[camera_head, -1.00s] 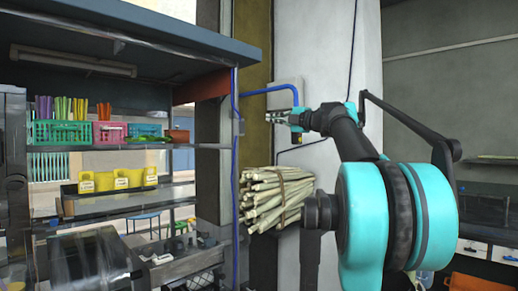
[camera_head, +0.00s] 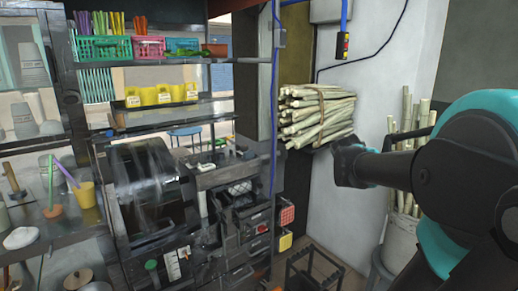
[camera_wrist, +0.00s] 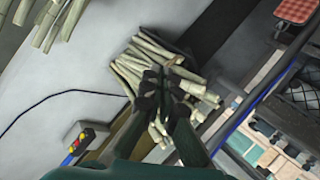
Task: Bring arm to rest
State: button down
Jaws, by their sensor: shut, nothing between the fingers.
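My arm comes in from the right of the head view, and its dark front end (camera_head: 352,165) is just below and right of a tied bundle of pale cane (camera_head: 316,112). The fingers cannot be made out there. In the wrist view my gripper (camera_wrist: 162,76) is shut and empty, its fingertips in front of the cane bundle (camera_wrist: 130,62). I cannot tell whether they touch it.
Shelves with coloured baskets (camera_head: 103,48) and yellow bins (camera_head: 162,94) stand left, above a dark machine (camera_head: 145,180). A white bucket (camera_head: 402,242) of upright canes is behind my arm. A small dark stool (camera_head: 313,268) stands on the floor.

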jog(key=s+a+f+m+g+y, duration=0.1)
jog(key=s+a+f+g, duration=0.2)
jog(key=s+f, duration=0.6)
jog(key=s+a+f+m+g+y, duration=0.1)
jog(key=s+a+f+g+y, duration=0.1)
jog(key=s+a+f, duration=0.3)
jog(key=s+a+f+g+y, duration=0.1)
jog(key=s+a+f+g, duration=0.2)
jog(key=s+f, duration=1)
notch_tip(320, 180, down, 2)
jog(key=shift+a+f+m+g, duration=0.1)
jog(key=shift+a+m+g, duration=0.3)
